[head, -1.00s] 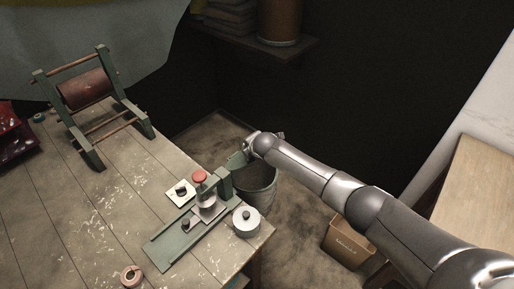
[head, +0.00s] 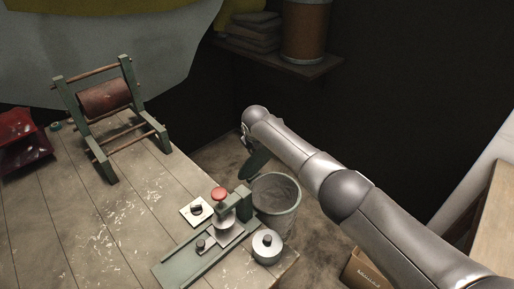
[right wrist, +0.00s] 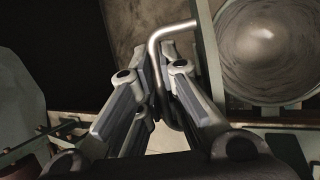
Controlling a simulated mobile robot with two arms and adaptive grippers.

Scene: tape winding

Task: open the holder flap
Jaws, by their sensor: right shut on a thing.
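The green holder (head: 192,262) stands on the near right part of the table, with an upright post (head: 238,203) and a red knob (head: 219,194). A dark green flap-like plate (head: 257,164) shows above the post, just below my right gripper (head: 246,132). I cannot tell how the plate joins the holder. In the right wrist view my right gripper (right wrist: 165,82) is shut on a bent metal rod handle (right wrist: 170,31). In the head view its fingers are mostly hidden by the arm. My left gripper is in neither view.
A metal bucket (head: 289,216) stands past the table corner. A lidded tin (head: 267,248) and a small plate with a knob (head: 190,216) flank the holder. A roller frame (head: 98,150) stands farther left. A cardboard box (head: 362,270) is on the floor.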

